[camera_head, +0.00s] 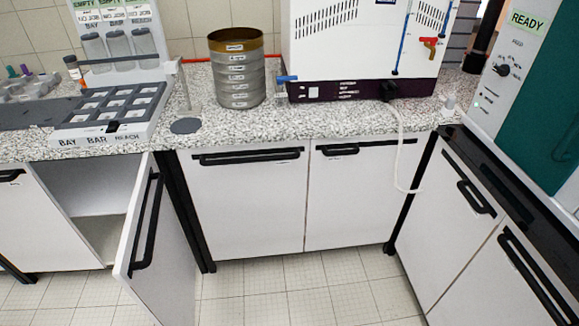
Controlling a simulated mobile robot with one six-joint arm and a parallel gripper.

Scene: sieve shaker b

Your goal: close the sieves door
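One white cabinet door (170,255) stands swung open on the left, below the counter, and juts out toward me. It has a long black handle (148,222) on its face. Its hinge side is on the right, by a dark post, and its free edge is toward the lower left. Behind it the open cabinet (98,190) shows a bare pale interior with no sieves visible; part of it is hidden by the door. A stack of sieves (237,75) stands on the counter above. I cannot read a label on this door. My gripper is not in view.
Closed white cabinets (250,200) with black handles stand in the middle and at right. The speckled counter (300,120) carries a sample rack (110,112) and a white machine (365,50). A white hose hangs over its front edge. Tiled floor (300,290) in front is clear.

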